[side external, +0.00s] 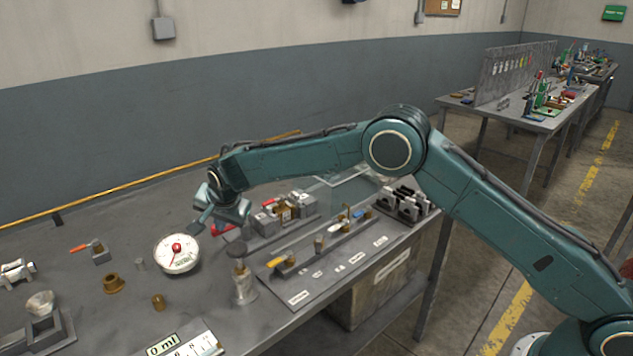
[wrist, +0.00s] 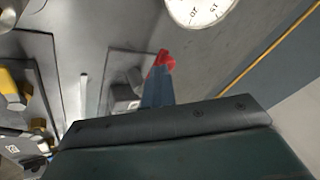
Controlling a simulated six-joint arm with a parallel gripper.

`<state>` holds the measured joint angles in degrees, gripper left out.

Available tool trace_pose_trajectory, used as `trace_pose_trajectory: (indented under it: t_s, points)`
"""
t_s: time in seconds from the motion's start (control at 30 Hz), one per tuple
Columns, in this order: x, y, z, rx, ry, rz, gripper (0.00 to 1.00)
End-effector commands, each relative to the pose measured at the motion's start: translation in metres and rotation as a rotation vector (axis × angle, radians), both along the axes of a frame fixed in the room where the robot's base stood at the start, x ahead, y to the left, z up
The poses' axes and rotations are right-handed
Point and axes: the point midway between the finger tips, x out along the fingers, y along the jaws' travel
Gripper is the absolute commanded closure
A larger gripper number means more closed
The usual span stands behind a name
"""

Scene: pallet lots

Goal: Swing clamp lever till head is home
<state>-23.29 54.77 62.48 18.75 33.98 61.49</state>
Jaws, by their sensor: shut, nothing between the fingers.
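My gripper (wrist: 160,72) is shut and empty, its blue-grey fingers pointing at a red lever end (wrist: 165,58) in the wrist view. The fingertips overlap the red end there; I cannot tell whether they touch it. In the side view my gripper (side external: 197,229) hangs low over the bench, just left of this red lever (side external: 222,230). The lever lies beside a grey block fixture (side external: 265,222) on a dark plate, which also shows in the wrist view (wrist: 122,97). The clamp head and its seat cannot be made out; my wrist hides part of the fixture.
A white dial gauge (side external: 177,253) stands close to the left of my gripper. A jar with a dark knob (side external: 244,285) stands in front. A labelled panel (side external: 335,262) with small parts lies to the right.

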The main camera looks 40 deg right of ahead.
Motion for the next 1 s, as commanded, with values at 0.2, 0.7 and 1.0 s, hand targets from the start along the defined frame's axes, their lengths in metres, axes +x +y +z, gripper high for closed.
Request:
trace_pose_trajectory:
  t_s: [0.2,0.7,1.0]
  points:
    - [0.001,0.005,-0.004,0.004,-0.005,0.014,1.00]
    - [-0.013,-0.004,-0.005,0.000,0.004,0.011,1.00]
    - [-0.015,-0.007,-0.006,-0.002,0.007,0.005,1.00]
